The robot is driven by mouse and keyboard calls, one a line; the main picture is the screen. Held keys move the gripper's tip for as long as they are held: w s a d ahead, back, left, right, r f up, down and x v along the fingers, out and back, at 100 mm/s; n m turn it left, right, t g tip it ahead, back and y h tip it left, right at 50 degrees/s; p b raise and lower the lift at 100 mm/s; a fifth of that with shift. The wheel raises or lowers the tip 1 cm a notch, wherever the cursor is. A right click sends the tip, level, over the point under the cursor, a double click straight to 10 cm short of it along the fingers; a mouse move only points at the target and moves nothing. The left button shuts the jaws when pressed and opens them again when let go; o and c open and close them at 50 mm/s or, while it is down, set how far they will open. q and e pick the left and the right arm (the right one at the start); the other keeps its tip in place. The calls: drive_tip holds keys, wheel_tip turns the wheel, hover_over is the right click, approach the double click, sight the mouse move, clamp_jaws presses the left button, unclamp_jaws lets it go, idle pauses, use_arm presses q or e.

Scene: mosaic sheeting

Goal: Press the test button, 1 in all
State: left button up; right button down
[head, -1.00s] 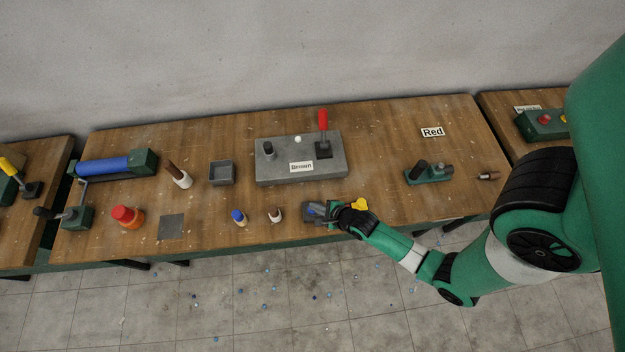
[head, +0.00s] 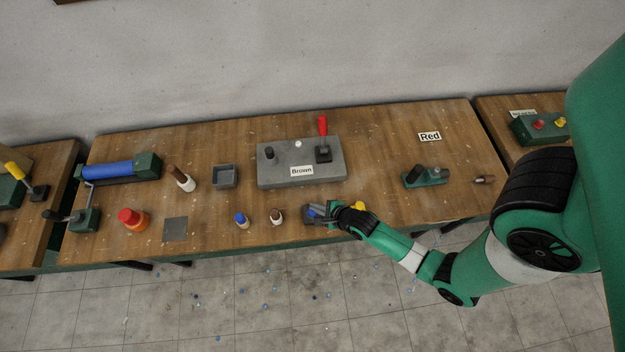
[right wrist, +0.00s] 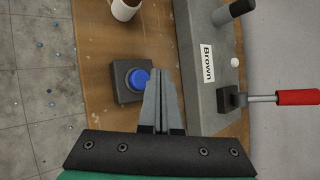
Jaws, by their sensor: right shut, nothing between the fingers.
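A blue push button (right wrist: 138,79) sits on a small dark square box (right wrist: 124,68) near the bench's front edge. In the head view the box (head: 308,215) is partly hidden by my right gripper (head: 325,212). In the right wrist view my right gripper (right wrist: 158,75) is shut and empty, its fingertips pictured just right of the button. I cannot tell whether they touch it. The button's cap stands up from its box. My left gripper is not in view.
Behind the box stands a grey console (head: 270,176) labelled "Brown" with a red-handled lever (head: 323,126). A yellow item (head: 359,206) is partly behind my right arm.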

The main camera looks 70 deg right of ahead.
wheel_tip(320, 180, up, 4)
drive_tip(key=p, duration=0.2)
drive_tip(key=shift+f+p, duration=0.15)
drive_tip(key=shift+p, duration=0.25)
drive_tip(key=shift+f, duration=0.1)
idle(0.3)
